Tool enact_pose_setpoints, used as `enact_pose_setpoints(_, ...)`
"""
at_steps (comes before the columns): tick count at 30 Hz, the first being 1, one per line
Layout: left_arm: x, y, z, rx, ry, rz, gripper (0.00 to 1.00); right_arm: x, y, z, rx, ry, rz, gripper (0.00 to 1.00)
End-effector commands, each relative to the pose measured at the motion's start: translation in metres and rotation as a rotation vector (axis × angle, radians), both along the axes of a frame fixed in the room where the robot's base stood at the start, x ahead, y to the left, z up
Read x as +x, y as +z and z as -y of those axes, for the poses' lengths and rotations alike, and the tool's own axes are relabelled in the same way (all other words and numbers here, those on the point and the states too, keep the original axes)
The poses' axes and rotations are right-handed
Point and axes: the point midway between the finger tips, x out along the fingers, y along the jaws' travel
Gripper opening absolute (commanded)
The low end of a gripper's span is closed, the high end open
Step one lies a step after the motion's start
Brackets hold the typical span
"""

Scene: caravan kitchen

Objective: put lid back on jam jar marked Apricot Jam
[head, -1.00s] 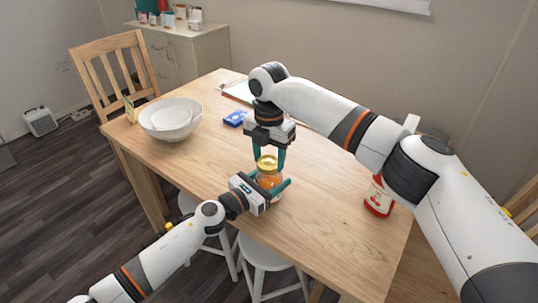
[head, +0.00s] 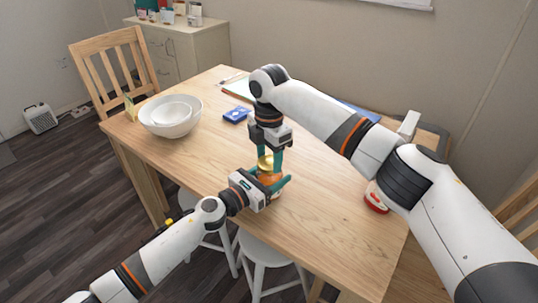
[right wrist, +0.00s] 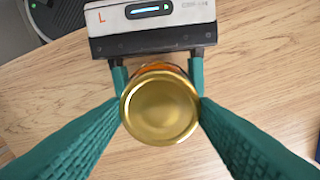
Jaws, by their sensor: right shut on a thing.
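The jam jar (head: 269,181), glass with orange contents, stands upright near the table's front edge. Its label cannot be read. My left gripper (head: 273,184) has its teal fingers on both sides of the jar's body. The gold lid (head: 265,163) is at the jar's mouth and shows from above, round and flat, in the right wrist view (right wrist: 160,107). My right gripper (head: 270,158) points straight down and is shut on the lid's rim, one finger on each side. Whether the lid is fully seated cannot be told. The lid hides most of the jar in the right wrist view.
Nested white bowls (head: 170,117) stand at the table's left, with a small blue box (head: 236,116) behind the grippers. A red-and-white container (head: 375,198) is partly hidden by my right arm. The wooden table (head: 330,240) is clear at the front right.

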Motion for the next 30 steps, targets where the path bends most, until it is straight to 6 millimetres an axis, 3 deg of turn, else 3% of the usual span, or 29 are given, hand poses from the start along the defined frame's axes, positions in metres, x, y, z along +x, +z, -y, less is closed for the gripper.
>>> enact_pose_setpoints(30, -0.0001, -0.001, -0.0003, 0.001, 0.001, -0.001, 0.0, -0.0015, -0.0012, -0.003, -0.002, -2.667, -0.009, 0.33)
